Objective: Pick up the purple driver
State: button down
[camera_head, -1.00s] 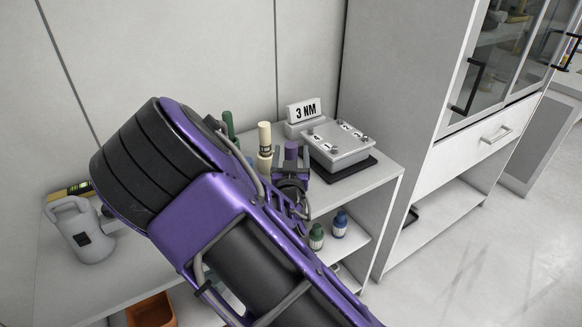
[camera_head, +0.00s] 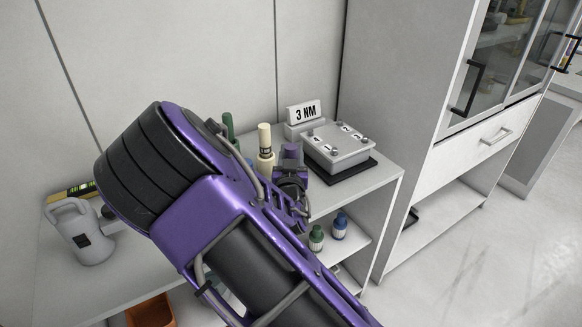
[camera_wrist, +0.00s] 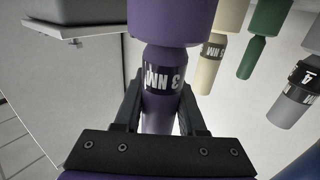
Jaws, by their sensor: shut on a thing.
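The purple driver (camera_wrist: 162,85) stands between the two fingers of my gripper (camera_wrist: 165,120) in the wrist view. Its dark band reads "3 NM" upside down there.
A cream driver (camera_wrist: 213,58), a green driver (camera_wrist: 263,38) and a grey driver (camera_wrist: 292,97) are close by. A grey box (camera_head: 338,148) on a black mat and a "3 NM" sign (camera_head: 303,112) stand to the right. Small bottles (camera_head: 339,227) are on the lower shelf.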

notch_tip(320, 180, up, 10)
jog(key=p, duration=0.2)
dwell(0.6)
jog(key=c, duration=1)
grip_release()
grip_shut()
